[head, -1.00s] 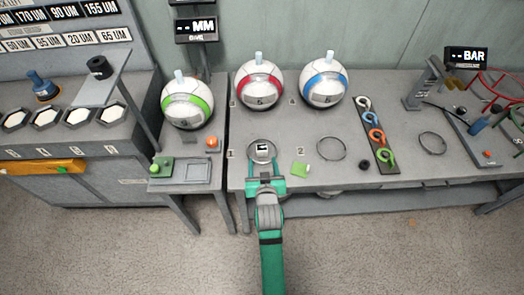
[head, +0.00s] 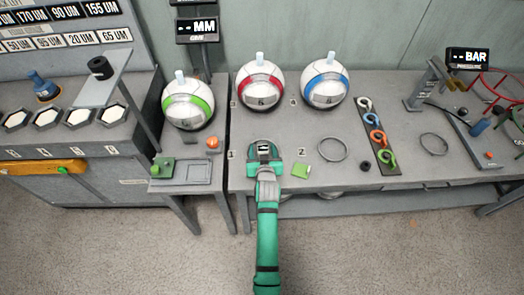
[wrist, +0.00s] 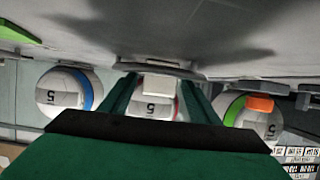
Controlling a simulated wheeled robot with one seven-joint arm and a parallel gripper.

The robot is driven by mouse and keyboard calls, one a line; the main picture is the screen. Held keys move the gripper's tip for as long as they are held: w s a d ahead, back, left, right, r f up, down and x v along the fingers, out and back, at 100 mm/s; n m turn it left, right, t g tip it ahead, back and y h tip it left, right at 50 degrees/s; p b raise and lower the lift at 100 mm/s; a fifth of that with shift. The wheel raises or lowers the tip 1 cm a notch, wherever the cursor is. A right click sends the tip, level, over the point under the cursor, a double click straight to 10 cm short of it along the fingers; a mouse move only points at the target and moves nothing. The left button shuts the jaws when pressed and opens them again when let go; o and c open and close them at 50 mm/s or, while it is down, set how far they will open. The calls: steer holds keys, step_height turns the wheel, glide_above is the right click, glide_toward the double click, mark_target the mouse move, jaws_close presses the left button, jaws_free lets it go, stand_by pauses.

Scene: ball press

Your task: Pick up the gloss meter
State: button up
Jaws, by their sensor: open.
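A small pale block with a dark mark on top, which I take to be the gloss meter (head: 263,148), sits at the spot labelled 1 near the front of the middle table. My gripper (head: 263,144) is low over that spot, with its green jaws open around the block. In the wrist view the block (wrist: 157,83) lies between the two dark green fingers (wrist: 158,77), with a gap visible beside it. Whether a finger touches it I cannot tell. The arm hides much of its near side.
Behind the gripper stand a red-banded ball (head: 260,85) and a blue-banded ball (head: 324,84). A green square piece (head: 301,171) lies just right of the gripper, then an empty ring (head: 332,149). A green-banded ball (head: 188,104) stands on the left.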

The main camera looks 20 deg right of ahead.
steer(key=shift+s+d, duration=0.15)
steer(key=shift+d, duration=0.05)
steer(key=shift+a, duration=0.25)
steer(key=c, duration=1.2)
steer(key=shift+o, duration=0.2)
steer(key=shift+d+r, duration=0.1)
steer(key=shift+r, duration=0.05)
